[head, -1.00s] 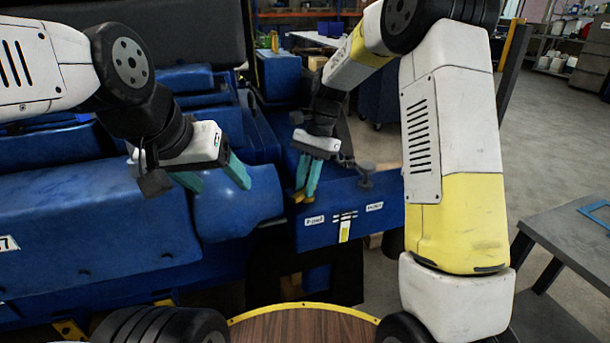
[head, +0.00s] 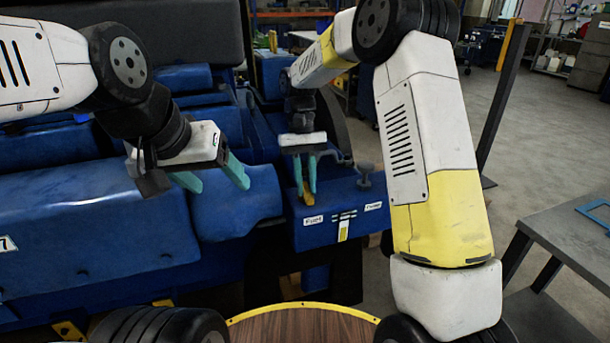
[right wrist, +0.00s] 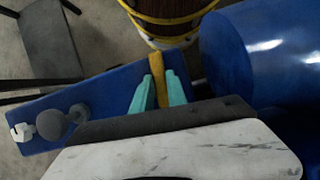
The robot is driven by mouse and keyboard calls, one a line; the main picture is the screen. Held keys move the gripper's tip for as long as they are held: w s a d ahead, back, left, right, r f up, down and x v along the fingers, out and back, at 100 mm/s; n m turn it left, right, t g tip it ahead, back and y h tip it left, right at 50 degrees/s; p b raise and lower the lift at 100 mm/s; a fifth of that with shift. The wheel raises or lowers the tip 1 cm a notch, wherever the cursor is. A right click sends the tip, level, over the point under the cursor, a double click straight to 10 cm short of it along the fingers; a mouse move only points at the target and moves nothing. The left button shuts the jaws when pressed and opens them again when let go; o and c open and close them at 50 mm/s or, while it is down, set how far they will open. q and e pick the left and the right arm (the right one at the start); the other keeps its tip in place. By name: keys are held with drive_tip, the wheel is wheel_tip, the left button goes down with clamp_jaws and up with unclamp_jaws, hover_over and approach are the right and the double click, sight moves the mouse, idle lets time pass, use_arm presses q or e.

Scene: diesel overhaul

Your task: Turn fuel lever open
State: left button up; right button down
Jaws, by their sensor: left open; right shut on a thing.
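The yellow fuel lever (head: 308,198) stands on the blue control box (head: 291,235), behind a label reading "FUEL" (head: 314,220). My right gripper (head: 306,189) is shut on the lever, with its teal fingers on both sides of it. In the right wrist view the yellow lever (right wrist: 157,68) shows between the fingers (right wrist: 159,84) and sticks out past their tips. Part of the lever is hidden by the fingers. My left gripper (head: 219,182) is open and empty, in front of the blue engine, left of the box.
A grey knobbed handle (head: 364,174) stands right of the lever on the box, near a second label (head: 373,206). A white and yellow marking (head: 344,226) is between the labels. A grey table (head: 575,240) stands at the right, with open floor behind.

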drive_tip(key=shift+w+n, duration=0.1)
drive_tip(key=shift+n, duration=0.4)
drive_tip(key=c, duration=1.3)
unclamp_jaws()
drive_tip(key=v, duration=0.7)
drive_tip(key=shift+a, duration=0.15)
drive_tip(key=shift+w+r, duration=0.1)
drive_tip(key=shift+r, duration=0.25)
